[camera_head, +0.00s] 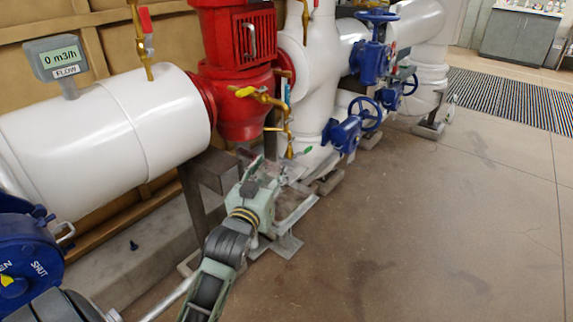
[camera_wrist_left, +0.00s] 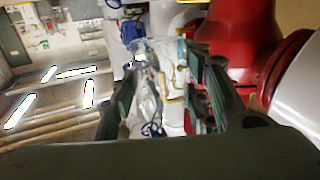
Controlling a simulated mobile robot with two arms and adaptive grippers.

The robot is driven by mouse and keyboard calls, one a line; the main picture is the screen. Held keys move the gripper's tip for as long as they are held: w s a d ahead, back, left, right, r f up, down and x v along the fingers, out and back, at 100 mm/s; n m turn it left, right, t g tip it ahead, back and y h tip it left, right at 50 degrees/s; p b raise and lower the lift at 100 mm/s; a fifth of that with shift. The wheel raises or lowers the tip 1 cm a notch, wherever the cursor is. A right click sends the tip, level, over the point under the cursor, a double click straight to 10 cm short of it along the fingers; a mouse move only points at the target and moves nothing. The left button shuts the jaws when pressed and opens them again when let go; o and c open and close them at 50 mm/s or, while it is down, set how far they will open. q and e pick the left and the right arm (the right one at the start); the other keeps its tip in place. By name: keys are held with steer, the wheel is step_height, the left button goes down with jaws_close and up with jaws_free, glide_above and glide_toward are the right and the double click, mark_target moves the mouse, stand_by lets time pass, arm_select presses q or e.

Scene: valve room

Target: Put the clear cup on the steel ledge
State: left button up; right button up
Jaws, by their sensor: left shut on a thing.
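My left gripper (camera_head: 266,168) reaches in low beside the pipes, near the red pump. In the left wrist view its two fingers (camera_wrist_left: 165,88) stand apart on either side of a see-through thing, the clear cup (camera_wrist_left: 148,85), and are shut on it. The cup's outline is faint against the pipes behind; in the head view I cannot make it out clearly at the gripper. A grey steel ledge (camera_head: 297,212) shows just right of the gripper, partly hidden by it. My right gripper is not in view.
The red pump (camera_head: 240,75) and white pipes (camera_head: 110,120) stand close behind the gripper. Blue valve wheels (camera_head: 370,112) and a brass valve (camera_head: 262,97) stick out nearby. The concrete floor (camera_head: 430,220) at right is clear. A striped mat (camera_head: 505,100) lies farther back.

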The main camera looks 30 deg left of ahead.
arm_select(q)
steer(key=b+x, duration=0.1)
steer(key=x, duration=1.2)
steer(key=shift+w+a+f+b, duration=0.1)
steer(key=shift+w+f+b, duration=0.1)
steer(key=shift+b, duration=0.15)
steer(key=shift+w, duration=0.15)
steer(key=shift+f+b, duration=0.55)
steer(key=shift+f, duration=1.1)
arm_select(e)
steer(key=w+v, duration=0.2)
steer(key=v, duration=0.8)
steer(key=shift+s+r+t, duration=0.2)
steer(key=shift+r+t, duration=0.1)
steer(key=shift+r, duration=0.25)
arm_select(q)
steer(key=shift+f, duration=0.15)
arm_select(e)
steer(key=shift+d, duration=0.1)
arm_select(q)
steer(key=o, duration=1)
